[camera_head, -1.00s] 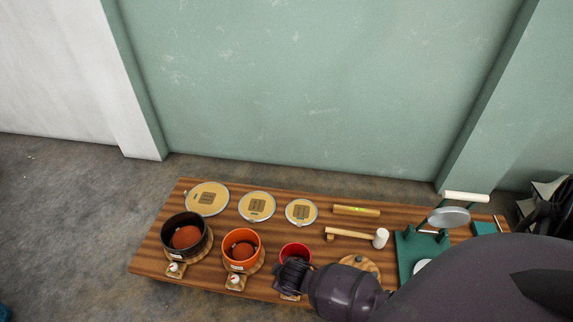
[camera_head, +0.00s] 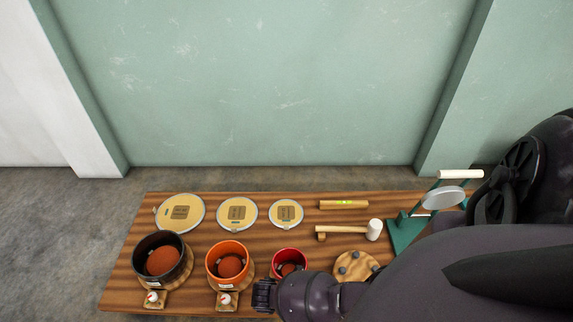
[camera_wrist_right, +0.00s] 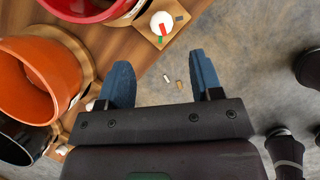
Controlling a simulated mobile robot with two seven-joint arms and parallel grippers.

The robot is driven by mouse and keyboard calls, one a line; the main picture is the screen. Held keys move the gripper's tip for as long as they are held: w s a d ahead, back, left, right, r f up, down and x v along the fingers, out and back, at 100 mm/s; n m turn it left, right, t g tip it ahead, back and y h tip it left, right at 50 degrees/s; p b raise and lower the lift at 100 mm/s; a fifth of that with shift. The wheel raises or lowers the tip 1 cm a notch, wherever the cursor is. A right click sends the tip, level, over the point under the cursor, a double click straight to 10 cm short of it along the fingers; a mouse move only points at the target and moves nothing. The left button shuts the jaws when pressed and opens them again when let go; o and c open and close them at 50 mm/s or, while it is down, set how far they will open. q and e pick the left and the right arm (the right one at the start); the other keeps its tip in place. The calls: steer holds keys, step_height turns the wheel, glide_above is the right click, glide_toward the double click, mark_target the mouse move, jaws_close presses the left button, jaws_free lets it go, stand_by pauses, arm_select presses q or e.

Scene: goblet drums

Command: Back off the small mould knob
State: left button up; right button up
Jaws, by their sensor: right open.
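The small red mould (camera_head: 290,262) stands on its wooden base at the front of the table, and its edge also shows at the top of the right wrist view (camera_wrist_right: 92,8). Its small knob (camera_wrist_right: 163,24), white with red and green marks, sits on a wooden block. In the head view my right gripper hides this knob. My right gripper (camera_wrist_right: 162,75) is open, with nothing between its blue fingers, and the knob lies beyond the fingertips, apart from them. In the head view the right gripper (camera_head: 264,294) is at the table's front edge, left of and below the red mould. My left gripper is out of view.
The orange mould (camera_head: 229,262) and black mould (camera_head: 160,259) stand to the left, each with its own knob block. Round lids (camera_head: 237,213), a mallet (camera_head: 350,231) and a green stand (camera_head: 403,232) are also on the table (camera_head: 130,290).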

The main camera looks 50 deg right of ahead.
steer(key=b+x, duration=0.1)
steer(key=x, duration=0.1)
steer(key=b+x, duration=0.2)
steer(key=x, duration=0.1)
steer(key=b+x, duration=0.1)
steer(key=x, duration=0.2)
steer(key=shift+s+f, duration=0.2)
steer(key=shift+s, duration=0.15)
steer(key=shift+w+d+f+b, duration=0.25)
steer(key=shift+f+b, duration=0.35)
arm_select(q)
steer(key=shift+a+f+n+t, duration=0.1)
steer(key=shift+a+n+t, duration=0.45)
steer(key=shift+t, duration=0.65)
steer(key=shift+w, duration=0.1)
arm_select(e)
steer(key=c, duration=0.9)
